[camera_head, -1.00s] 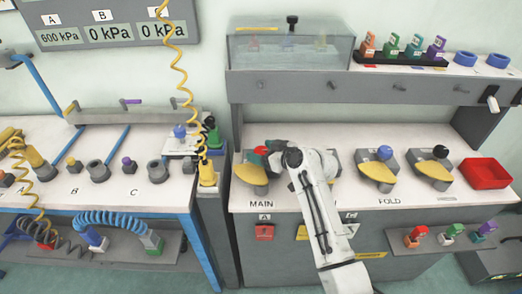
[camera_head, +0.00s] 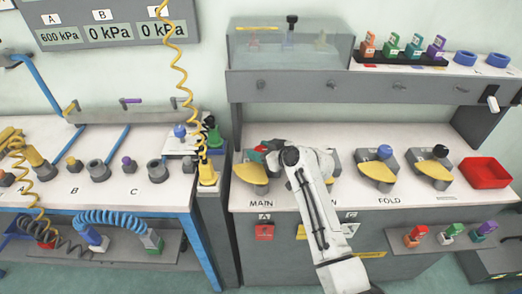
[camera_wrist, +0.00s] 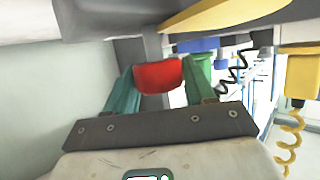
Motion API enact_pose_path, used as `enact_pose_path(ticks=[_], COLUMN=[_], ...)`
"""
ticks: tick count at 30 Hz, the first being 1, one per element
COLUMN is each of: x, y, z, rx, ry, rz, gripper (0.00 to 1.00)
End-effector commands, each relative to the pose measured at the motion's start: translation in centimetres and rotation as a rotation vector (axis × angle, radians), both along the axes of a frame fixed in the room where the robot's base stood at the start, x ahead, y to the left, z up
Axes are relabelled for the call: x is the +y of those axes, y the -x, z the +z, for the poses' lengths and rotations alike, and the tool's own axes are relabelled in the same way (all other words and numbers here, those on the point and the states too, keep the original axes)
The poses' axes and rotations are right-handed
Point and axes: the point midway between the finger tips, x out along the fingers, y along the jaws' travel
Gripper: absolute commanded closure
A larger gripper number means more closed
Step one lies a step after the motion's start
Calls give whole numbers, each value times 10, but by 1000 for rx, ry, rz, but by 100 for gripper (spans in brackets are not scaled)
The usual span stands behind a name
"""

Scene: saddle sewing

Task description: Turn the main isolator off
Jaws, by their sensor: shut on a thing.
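The main isolator is a grey block with a yellow lever plate (camera_head: 250,173) and a red knob (camera_head: 259,149), above the "MAIN" label on the right bench. My gripper (camera_head: 265,153) reaches it from the right, at the knob. In the wrist view, the red knob (camera_wrist: 158,75) sits between the two teal fingers of my gripper (camera_wrist: 160,82), which is shut on it. Part of the yellow plate (camera_wrist: 235,15) crosses the top of that view. My wrist and forearm hide the unit to the right of the main one.
Two similar units with a blue knob (camera_head: 384,152) and a black knob (camera_head: 440,151) stand to the right, then a red tray (camera_head: 486,172). A grey shelf (camera_head: 370,88) overhangs the bench behind. A coiled yellow hose (camera_head: 180,75) hangs to the left.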

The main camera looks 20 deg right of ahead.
Motion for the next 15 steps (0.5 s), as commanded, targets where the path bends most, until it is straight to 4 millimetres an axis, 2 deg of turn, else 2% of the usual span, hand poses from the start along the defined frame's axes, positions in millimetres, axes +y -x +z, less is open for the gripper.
enact_pose_path(ticks=[1,7,15], x=[0,0,-2], y=[0,0,-2], z=[0,0,-5], rx=[0,0,0], ry=[0,0,-2], rz=[0,0,43], gripper=[81,100,100])
